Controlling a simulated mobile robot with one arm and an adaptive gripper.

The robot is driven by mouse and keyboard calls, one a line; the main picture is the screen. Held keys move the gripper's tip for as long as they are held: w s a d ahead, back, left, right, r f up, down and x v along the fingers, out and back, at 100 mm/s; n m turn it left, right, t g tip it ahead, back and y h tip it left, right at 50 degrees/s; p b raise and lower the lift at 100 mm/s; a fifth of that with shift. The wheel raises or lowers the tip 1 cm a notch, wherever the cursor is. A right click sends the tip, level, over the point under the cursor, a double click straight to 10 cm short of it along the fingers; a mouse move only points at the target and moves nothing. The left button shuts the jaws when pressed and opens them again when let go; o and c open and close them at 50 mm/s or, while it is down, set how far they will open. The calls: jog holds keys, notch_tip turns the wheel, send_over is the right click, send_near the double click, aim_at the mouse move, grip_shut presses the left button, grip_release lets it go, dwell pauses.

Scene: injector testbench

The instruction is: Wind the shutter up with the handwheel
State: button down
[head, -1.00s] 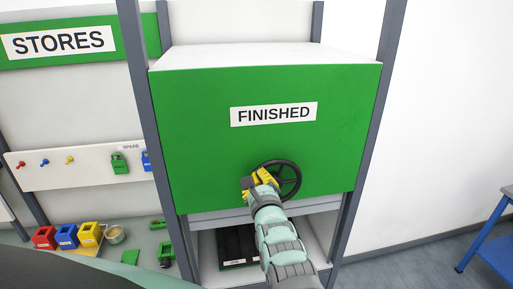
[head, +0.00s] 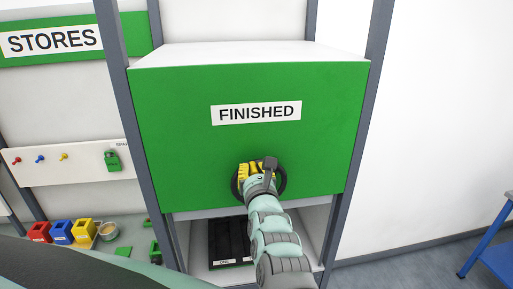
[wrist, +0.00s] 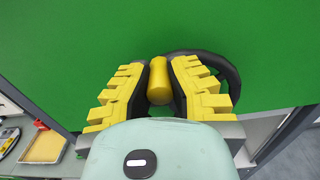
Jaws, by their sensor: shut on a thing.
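The black handwheel (head: 284,184) is on the lower part of the green FINISHED housing (head: 180,140). My gripper (head: 257,171) is at the wheel's upper part and covers much of it. In the wrist view, my gripper's yellow fingers (wrist: 160,88) are shut on the wheel's yellow knob (wrist: 158,78). Part of the black rim (wrist: 232,78) shows behind the right finger. A pale strip under the housing, seemingly the shutter's lower part (head: 192,214), leaves an opening below it.
A dark tray (head: 222,242) lies inside the opening. Grey posts (head: 368,110) flank the housing. To the left are red, blue and yellow bins (head: 84,231) and a pegboard (head: 85,167). A blue stand (head: 485,250) is at far right.

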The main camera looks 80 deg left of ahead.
jog(key=shift+r+m, duration=0.3)
jog(key=shift+r, duration=0.3)
jog(key=shift+w, duration=0.1)
jog(key=c, duration=1.3)
grip_release()
jog(key=shift+a, duration=0.1)
jog(key=o, duration=0.5)
jog(key=shift+w+f, duration=0.1)
jog(key=shift+f, duration=0.2)
jog(key=shift+c, duration=0.2)
